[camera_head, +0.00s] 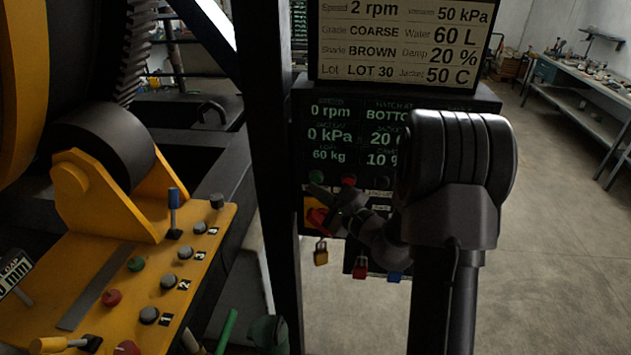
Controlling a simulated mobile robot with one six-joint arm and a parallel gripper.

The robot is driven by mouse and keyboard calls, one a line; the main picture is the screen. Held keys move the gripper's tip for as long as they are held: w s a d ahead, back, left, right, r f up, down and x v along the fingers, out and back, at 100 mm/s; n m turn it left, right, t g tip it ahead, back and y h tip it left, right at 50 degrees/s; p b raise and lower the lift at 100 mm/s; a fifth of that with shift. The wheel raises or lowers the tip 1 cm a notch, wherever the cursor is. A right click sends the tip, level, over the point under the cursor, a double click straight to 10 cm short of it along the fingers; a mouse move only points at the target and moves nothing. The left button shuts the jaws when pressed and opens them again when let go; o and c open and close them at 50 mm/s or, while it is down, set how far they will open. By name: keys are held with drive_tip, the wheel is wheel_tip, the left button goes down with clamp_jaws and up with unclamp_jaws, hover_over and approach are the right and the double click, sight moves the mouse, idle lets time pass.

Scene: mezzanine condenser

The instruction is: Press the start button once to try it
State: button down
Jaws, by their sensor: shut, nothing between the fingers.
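A dark control panel (300,123) hangs on the post in the middle. It has a round green button (318,177) and, to its right, a red button (348,180); no start label is readable. My gripper (317,191) is dark and shut, with nothing in it. Its tip appears just below the green button; I cannot tell whether it touches the panel. My arm hides the panel's right part. A second green button (136,263) and a red button (111,298) sit on the yellow console (215,245) at the left.
The panel screen (330,112) reads 0 rpm, 0 kPa and 60 kg. A card (400,40) above lists settings. A red-yellow switch (316,217) and padlocks (321,253) are below. A black post (268,150) stands left of the panel. Floor (560,230) at right is clear.

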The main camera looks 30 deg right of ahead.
drive_tip(key=shift+s+a+b, duration=0.55)
drive_tip(key=shift+s+a, duration=0.15)
drive_tip(key=shift+s, duration=0.35)
drive_tip(key=shift+s+a+b, duration=0.55)
drive_tip(key=shift+s+a, duration=0.15)
drive_tip(key=shift+s, duration=0.35)
